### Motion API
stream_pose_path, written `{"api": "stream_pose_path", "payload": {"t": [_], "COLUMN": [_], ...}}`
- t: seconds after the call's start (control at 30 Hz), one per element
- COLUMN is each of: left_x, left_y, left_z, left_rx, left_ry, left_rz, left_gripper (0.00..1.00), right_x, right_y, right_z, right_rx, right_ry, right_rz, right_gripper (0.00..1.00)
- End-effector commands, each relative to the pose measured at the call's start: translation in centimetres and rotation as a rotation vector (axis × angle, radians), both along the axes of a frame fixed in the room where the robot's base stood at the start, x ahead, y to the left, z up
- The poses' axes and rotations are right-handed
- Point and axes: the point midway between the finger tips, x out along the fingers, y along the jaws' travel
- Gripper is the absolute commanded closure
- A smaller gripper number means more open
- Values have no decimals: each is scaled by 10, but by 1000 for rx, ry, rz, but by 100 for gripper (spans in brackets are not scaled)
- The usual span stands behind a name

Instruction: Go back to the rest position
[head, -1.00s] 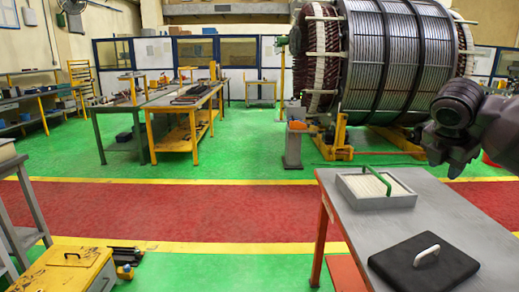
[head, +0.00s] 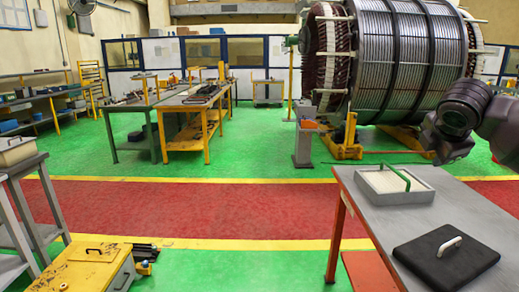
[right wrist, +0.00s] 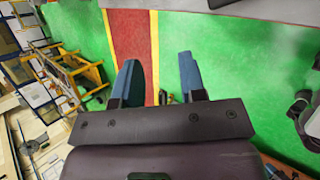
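My right gripper (right wrist: 160,85) shows in the right wrist view with its two blue fingers apart and nothing between them; green floor and a red lane lie behind them. In the head view the dark end of my right arm (head: 455,120) is raised at the right, above the grey table (head: 462,205) and in front of the big stator (head: 395,65). Its fingers cannot be made out there. My left gripper is in neither view.
A grey tray with a green handle (head: 405,198) and a black slab with a white handle (head: 440,262) rest on the table. A yellow cabinet (head: 85,268) stands at lower left, a workbench (head: 190,105) farther back. The red lane (head: 190,208) between is clear.

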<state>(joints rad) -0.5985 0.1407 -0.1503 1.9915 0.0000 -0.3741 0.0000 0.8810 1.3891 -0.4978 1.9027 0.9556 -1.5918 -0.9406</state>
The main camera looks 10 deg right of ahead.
Motion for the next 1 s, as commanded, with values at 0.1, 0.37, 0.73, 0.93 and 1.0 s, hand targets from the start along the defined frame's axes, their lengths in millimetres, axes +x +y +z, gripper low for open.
{"api": "stream_pose_path", "payload": {"t": [0.1,0.37,0.73,0.93,1.0], "left_x": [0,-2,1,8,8], "left_y": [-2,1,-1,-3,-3], "left_z": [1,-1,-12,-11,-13], "left_rx": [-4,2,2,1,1], "left_ry": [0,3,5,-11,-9], "left_rz": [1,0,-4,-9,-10], "left_gripper": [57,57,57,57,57], "right_x": [22,64,41,0,-17], "right_y": [17,88,167,184,187], "right_z": [18,-22,-175,-255,-282], "right_rx": [85,438,1004,1211,1263], "right_ry": [-206,-544,-684,-696,-697], "right_rz": [-4,60,41,-60,-108], "right_gripper": [62,62,62,62,62]}}
